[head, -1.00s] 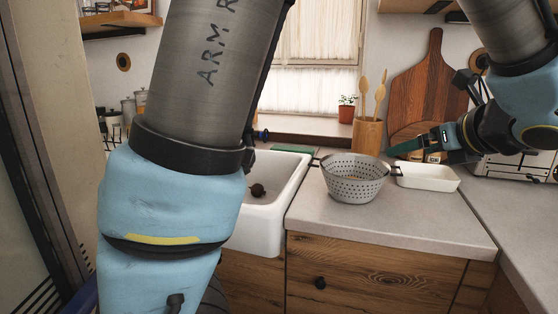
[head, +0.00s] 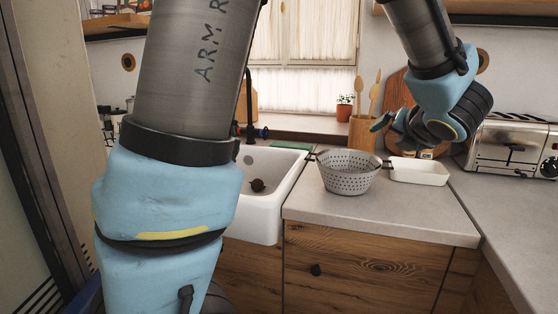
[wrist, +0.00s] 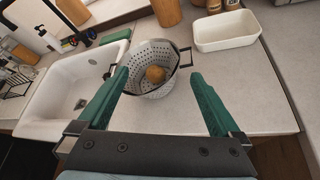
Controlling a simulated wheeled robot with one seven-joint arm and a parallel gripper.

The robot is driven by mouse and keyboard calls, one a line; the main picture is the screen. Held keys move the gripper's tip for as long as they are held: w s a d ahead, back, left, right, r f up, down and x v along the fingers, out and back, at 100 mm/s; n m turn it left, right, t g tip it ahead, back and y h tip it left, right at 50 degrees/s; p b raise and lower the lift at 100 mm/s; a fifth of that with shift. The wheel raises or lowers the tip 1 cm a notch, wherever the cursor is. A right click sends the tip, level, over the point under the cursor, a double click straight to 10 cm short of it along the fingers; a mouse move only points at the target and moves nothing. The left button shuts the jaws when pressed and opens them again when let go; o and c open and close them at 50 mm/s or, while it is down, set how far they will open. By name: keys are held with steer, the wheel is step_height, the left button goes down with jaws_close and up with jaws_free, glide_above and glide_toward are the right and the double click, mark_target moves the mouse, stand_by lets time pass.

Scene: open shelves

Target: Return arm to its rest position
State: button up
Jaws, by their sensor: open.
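My gripper (head: 384,122) is in the air above the back of the counter, in front of the utensil holder in the head view. In the wrist view its two green fingers (wrist: 160,75) are spread wide with nothing between them. A grey perforated colander (head: 349,173) stands on the counter right of the sink. In the wrist view the colander (wrist: 139,60) holds a round brown item (wrist: 155,74), and it lies beyond and below the fingers, apart from them.
A white dish (head: 420,172) stands right of the colander. A toaster (head: 513,148), a wooden utensil holder (head: 362,134) and a cutting board (head: 398,92) stand at the back. The front counter is clear.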

steer(key=w+a+f+m+g+h, duration=0.4)
steer(key=a+f+m, duration=0.4)
steer(key=a+m, duration=0.65)
steer(key=s+a+f+m+g+y, duration=0.2)
steer(key=s+a+f+m, duration=0.3)
steer(key=a+m, duration=0.3)
steer(key=s+a+f+m+g+y, duration=0.2)
steer(key=s+a+f+m+g, duration=0.2)
steer(key=s+a+m, duration=0.4)
steer(key=shift+a+f+g+y, duration=0.4)
steer(key=shift+a+g, duration=0.3)
steer(key=shift+a, duration=0.25)
steer(key=shift+m, duration=0.25)
